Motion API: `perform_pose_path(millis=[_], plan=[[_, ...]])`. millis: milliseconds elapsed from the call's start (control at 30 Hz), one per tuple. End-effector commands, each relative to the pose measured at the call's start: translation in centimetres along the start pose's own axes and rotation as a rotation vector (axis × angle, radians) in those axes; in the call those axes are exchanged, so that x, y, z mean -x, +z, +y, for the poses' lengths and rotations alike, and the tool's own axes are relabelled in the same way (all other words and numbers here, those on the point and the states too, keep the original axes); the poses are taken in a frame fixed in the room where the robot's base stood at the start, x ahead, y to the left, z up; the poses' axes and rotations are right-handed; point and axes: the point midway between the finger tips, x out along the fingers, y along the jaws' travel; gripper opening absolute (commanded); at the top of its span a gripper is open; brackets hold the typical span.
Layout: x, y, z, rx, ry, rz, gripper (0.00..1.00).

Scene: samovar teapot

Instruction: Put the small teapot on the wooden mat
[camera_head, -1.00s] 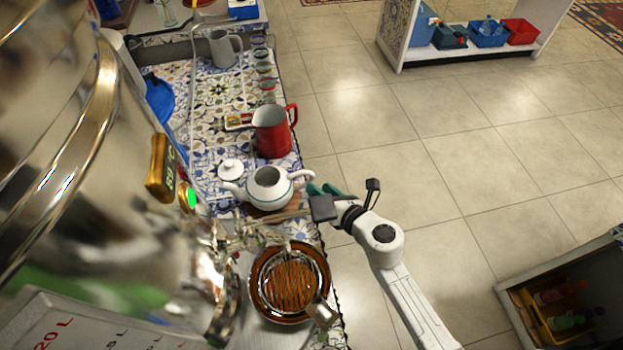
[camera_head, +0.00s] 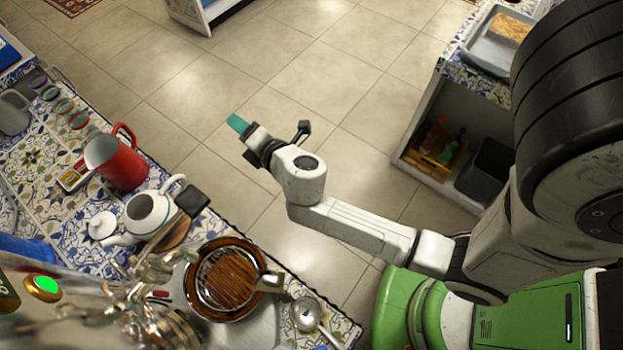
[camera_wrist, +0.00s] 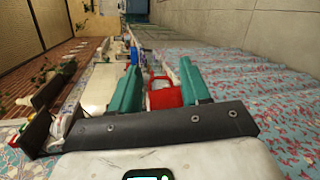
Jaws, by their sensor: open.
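The small white teapot (camera_head: 146,214) stands upright on the tiled counter in the head view, its top open and handle toward the counter edge. Its white lid (camera_head: 102,225) is apart, to its left. A brown wooden mat (camera_head: 178,236) shows beside and partly behind the teapot's base; I cannot tell whether the teapot touches it. My gripper (camera_head: 238,124) is right of and beyond the teapot, out over the floor. In the wrist view my gripper (camera_wrist: 160,68) has its two teal fingers apart, with nothing held between them. I cannot make out the teapot there.
A red pitcher (camera_head: 118,163) stands behind the teapot. A dark-bladed spatula (camera_head: 192,200) lies by the teapot and mat. A brown round dish with a grate (camera_head: 227,281) and a metal strainer (camera_head: 307,314) are nearer. The shiny samovar crowds the lower left.

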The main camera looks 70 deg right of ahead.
Motion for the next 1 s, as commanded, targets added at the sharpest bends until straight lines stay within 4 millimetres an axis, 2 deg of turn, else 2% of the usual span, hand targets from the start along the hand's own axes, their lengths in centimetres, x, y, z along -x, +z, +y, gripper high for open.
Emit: perform_pose_path(millis=[33,100,200,333,433,600,700,800,1000], plan=[[0.6,1.6,-0.5,-0.134,-0.057,-0.06,0.47],[1.6,3.4,-1.9,-0.334,-0.157,-0.144,0.47],[3.6,4.4,-4.6,-0.603,-0.321,-0.246,0.47],[7.4,3.5,-8.1,-0.903,-0.573,-0.358,0.47],[11.1,1.6,-10.1,-1.073,-0.784,-0.429,0.47],[16.6,-1.5,-11.5,-1.213,-1.077,-0.509,0.47],[18.6,-2.5,-11.7,-1.235,-1.177,-0.533,0.47],[19.5,-2.9,-11.7,-1.241,-1.222,-0.546,0.47],[19.6,-2.9,-11.7,-1.241,-1.228,-0.548,0.47]])
